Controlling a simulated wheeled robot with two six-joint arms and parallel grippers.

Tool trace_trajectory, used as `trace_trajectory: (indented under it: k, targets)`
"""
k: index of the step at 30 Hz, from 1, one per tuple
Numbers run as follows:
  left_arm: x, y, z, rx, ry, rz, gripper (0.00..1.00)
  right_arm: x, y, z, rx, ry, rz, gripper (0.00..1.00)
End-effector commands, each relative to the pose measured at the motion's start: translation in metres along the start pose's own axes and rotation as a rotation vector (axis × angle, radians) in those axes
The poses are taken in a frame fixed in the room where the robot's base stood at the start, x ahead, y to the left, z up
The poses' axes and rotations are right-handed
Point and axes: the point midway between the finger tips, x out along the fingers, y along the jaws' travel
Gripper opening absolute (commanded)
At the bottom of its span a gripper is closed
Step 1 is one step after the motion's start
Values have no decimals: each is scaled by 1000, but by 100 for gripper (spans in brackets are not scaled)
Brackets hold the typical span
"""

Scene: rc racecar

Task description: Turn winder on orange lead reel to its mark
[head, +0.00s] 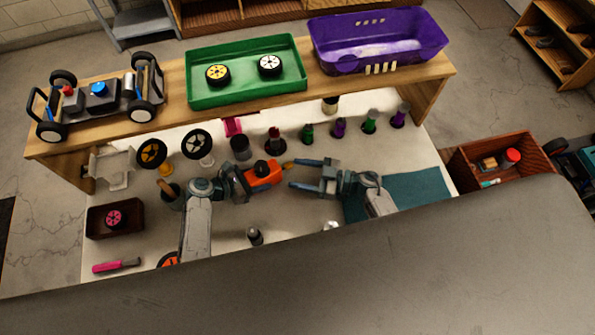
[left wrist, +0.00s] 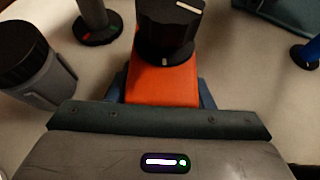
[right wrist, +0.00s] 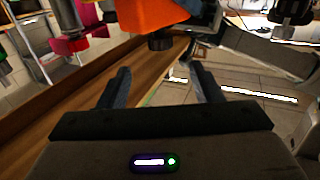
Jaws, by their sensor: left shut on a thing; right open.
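The orange lead reel (head: 266,180) is held above the table in my left gripper (head: 247,181), which is shut on its body. Its black winder knob (head: 262,167) is on top. In the left wrist view the orange body (left wrist: 165,82) shows between the fingers, and the knob (left wrist: 168,30) has a white pointer line slanting to the upper right. In the right wrist view the reel (right wrist: 150,14) lies beyond the fingertips (right wrist: 163,80).
Several bottles (head: 339,127) stand behind the grippers. A grey-black canister (head: 240,147) stands behind the reel. A teal mat (head: 418,188) lies to the right. The wooden shelf (head: 165,90) carries a car chassis, a green tray (head: 246,92) and a purple basket (head: 378,55).

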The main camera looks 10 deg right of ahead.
Motion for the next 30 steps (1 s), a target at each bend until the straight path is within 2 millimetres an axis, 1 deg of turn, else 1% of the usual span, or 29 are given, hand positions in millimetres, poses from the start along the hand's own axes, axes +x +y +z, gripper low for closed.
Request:
trace_trajectory:
  k: [4,7,13,15,18,21,26,30]
  targets:
    - [0,0,0,0,0,0,27,1,2,0,1,1,-5,59]
    - [0,0,0,0,0,0,27,5,9,-1,8,8,-30,59]
    - [0,0,0,0,0,0,27,20,38,-6,42,31,-166,59]
    - [0,0,0,0,0,0,27,22,46,-7,43,30,-232,59]
    - [0,0,0,0,0,0,27,22,54,-5,28,17,-334,59]
    - [0,0,0,0,0,0,27,19,58,-4,12,6,-423,59]
    - [0,0,0,0,0,0,27,15,60,-4,3,2,-505,59]
    - [0,0,0,-1,1,0,27,21,56,-4,1,1,-525,59]
